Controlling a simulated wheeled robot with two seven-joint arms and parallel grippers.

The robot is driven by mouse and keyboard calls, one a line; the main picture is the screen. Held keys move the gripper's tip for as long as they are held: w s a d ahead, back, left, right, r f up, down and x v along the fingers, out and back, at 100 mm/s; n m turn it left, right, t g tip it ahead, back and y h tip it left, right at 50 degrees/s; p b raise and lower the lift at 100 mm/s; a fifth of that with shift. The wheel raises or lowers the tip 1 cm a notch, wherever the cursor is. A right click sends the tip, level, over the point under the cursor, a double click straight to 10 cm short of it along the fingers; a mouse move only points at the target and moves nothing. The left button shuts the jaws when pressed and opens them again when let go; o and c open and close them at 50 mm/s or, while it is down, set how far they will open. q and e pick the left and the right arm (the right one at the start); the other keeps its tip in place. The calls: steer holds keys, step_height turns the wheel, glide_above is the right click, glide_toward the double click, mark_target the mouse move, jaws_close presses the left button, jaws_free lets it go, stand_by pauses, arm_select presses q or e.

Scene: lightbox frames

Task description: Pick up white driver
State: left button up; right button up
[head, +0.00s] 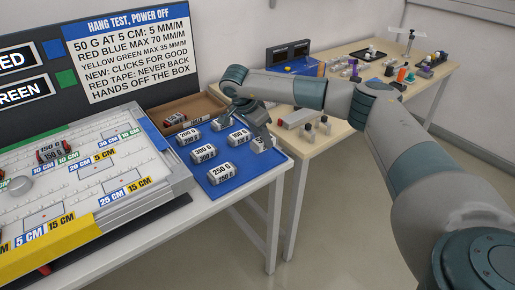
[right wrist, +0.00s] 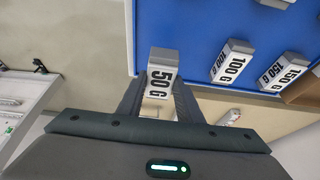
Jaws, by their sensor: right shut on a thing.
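My right gripper (head: 262,137) is over the right edge of the blue mat (head: 244,174). It is shut on a white-faced grey block marked 50 G (right wrist: 160,73), seen between the fingers in the right wrist view. In the head view the block (head: 262,145) is partly hidden by the gripper. I cannot tell whether it touches the mat. I cannot make out a white driver for certain; a pale oblong thing (head: 297,118) lies on the wooden table beside small capped bottles. My left gripper is not in view.
The white test board (head: 85,180) is at left. The wooden table (head: 345,125) holds many small items.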

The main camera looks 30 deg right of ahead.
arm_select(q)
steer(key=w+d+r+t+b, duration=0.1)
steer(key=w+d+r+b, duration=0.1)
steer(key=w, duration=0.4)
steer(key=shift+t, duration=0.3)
arm_select(e)
steer(key=s+d+r, duration=0.6)
steer(key=d, duration=0.2)
steer(key=shift+d, duration=0.15)
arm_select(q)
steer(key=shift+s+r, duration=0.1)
arm_select(e)
steer(key=s+a+f+n+t+y, duration=0.1)
steer(key=a+n, duration=0.4)
steer(key=a, duration=0.5)
steer(key=s+a+f+n+t+y, duration=0.1)
steer(key=s+a+f+n+y, duration=0.1)
steer(key=a+n, duration=0.4)
steer(key=s+a+f+n+t+y, duration=0.1)
steer(key=s+a+n, duration=0.3)
steer(key=a, duration=1.1)
steer(key=shift+f+n+t+y, duration=0.3)
steer(key=shift+n+t, duration=0.3)
steer(key=shift+n, duration=0.5)
